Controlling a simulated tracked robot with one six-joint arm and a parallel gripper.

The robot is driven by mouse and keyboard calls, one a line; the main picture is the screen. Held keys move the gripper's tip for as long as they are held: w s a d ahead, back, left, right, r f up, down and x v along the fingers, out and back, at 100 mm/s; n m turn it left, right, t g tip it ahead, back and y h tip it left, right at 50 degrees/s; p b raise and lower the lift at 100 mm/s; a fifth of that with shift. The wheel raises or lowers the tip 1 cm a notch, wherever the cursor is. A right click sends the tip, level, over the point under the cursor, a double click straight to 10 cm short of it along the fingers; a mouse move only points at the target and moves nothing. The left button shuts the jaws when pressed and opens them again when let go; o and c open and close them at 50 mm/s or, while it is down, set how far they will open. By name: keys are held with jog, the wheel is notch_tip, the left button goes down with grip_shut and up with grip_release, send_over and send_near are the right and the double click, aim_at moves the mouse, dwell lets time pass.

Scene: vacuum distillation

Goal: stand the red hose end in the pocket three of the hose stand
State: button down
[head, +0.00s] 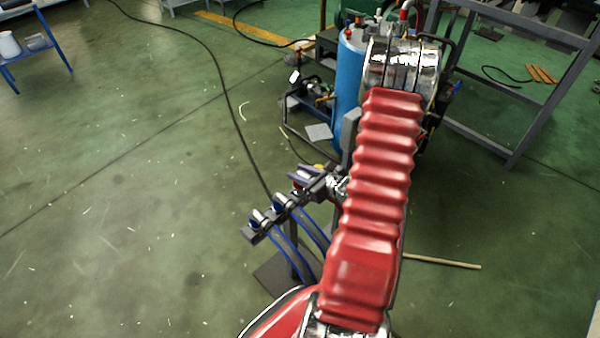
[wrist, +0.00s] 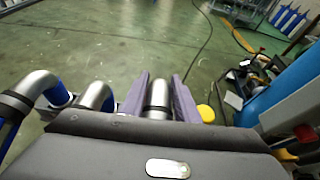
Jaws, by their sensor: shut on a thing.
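The hose stand (head: 250,236) is a dark bar on a post, below and left of my arm in the head view. Two silver hose ends with blue hoses sit in its left pockets, the outer one (wrist: 38,84) and the inner one (wrist: 95,94). My gripper (head: 306,178) is at the right part of the stand, its purple fingers closed around a silver hose end (wrist: 158,94), taken as the red one. This hose end stands in line with the blue ones. Its hose colour and lower end are hidden, so I cannot tell whether it is seated in the pocket.
A yellow round part (wrist: 206,113) is just right of my fingers. A blue cylinder (head: 349,85) and equipment stand behind the stand. A grey metal frame (head: 470,128) is at the right. A dark cable (head: 222,85) crosses the floor. The floor at left is open.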

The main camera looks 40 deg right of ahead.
jog(key=shift+f, duration=1.45)
jog(key=c, duration=1.3)
grip_release()
jog(key=shift+s, duration=0.1)
jog(key=shift+v, duration=6.85)
jog(key=shift+f, duration=0.1)
